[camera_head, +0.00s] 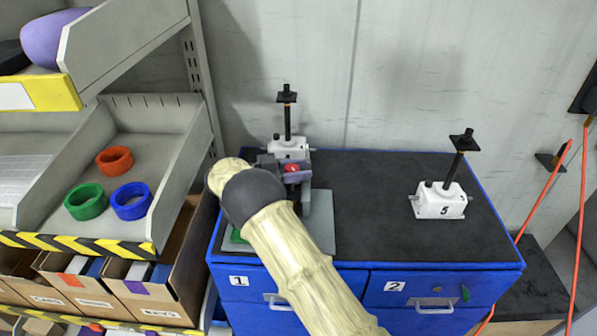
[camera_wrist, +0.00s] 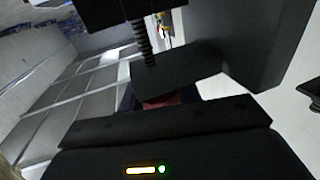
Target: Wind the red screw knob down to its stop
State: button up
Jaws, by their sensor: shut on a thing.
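A white screw jack (camera_head: 289,148) stands at the back left of the blue cabinet's dark top, with a black screw rising to a small black plate. The red screw knob (camera_head: 292,168) shows as a small red patch at its front. My gripper (camera_head: 291,172) is at the knob and shut on it, hiding most of it. In the wrist view a dull red strip of the knob (camera_wrist: 160,101) shows between the dark fingers. The threaded screw (camera_wrist: 144,45) stands just beyond them.
A second white jack marked 5 (camera_head: 440,201) stands at the right of the blue cabinet (camera_head: 400,268). A grey plate (camera_head: 321,222) lies by my arm. Shelves with coloured rings (camera_head: 130,200) stand at the left. The middle of the top is clear.

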jog(key=shift+r, duration=0.4)
jog(key=o, duration=0.7)
jog(key=shift+c, duration=0.2)
jog(key=o, duration=0.3)
jog(key=shift+f, duration=0.15)
notch_tip(320, 180, up, 10)
jog(key=b, duration=0.2)
jog(key=shift+b, duration=0.4)
jog(key=shift+w, duration=0.1)
